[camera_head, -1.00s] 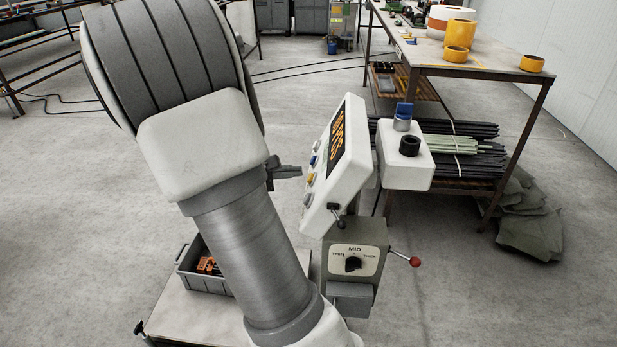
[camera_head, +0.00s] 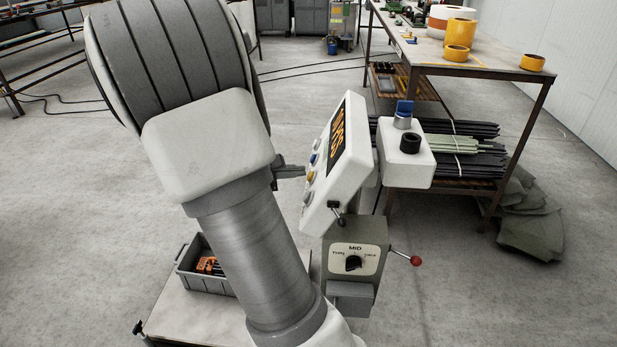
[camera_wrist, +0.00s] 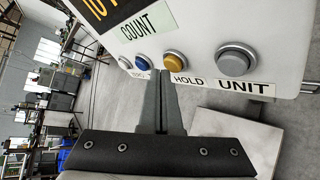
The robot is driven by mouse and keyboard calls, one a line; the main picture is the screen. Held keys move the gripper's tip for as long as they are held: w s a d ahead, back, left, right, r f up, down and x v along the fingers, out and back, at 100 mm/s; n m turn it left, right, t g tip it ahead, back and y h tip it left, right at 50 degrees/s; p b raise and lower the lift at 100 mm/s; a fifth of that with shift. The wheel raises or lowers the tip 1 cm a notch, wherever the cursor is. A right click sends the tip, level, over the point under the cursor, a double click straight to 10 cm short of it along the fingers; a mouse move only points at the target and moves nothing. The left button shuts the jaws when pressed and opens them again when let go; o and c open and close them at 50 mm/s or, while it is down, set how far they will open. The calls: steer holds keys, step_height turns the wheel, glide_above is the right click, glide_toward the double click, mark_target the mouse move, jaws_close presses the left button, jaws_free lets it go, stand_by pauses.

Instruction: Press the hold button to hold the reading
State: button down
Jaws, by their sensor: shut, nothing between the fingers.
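The white readout panel (camera_head: 345,175) stands tilted right of my arm, with an orange display (camera_head: 337,135) seen at a slant. In the wrist view a row of buttons runs along the panel edge: a white one (camera_wrist: 124,62), a blue one (camera_wrist: 141,60), the yellow button (camera_wrist: 175,58) by the HOLD label (camera_wrist: 189,80), and a grey one (camera_wrist: 234,61) by UNIT. My gripper (camera_wrist: 161,74) is shut and empty, its tips just below the blue and yellow buttons in that view, nearer the yellow. My gripper (camera_head: 296,171) also points at the button face in the head view. I cannot tell whether it touches.
Below the panel is a grey box with a MID dial (camera_head: 353,262) and a red-knobbed lever (camera_head: 415,260). A white block with a black ring (camera_head: 410,143) sits right of the panel. A grey bin (camera_head: 205,270) and a workbench (camera_head: 480,65) stand nearby.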

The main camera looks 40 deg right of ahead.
steer(key=shift+s+d+f+b, duration=0.25)
steer(key=shift+s+d+b, duration=0.05)
steer(key=shift+s+b, duration=0.1)
stand_by(1.0)
steer(key=shift+w+r, duration=0.1)
steer(key=shift+w+a+r+p, duration=0.35)
steer(key=shift+w+a+p, duration=0.1)
steer(key=shift+w+a, duration=0.15)
steer(key=w+a+r+p, duration=0.2)
steer(key=w+a, duration=0.1)
steer(key=shift+w+p, duration=0.2)
steer(key=shift+p, duration=0.1)
steer(key=shift+r, duration=0.1)
stand_by(0.9)
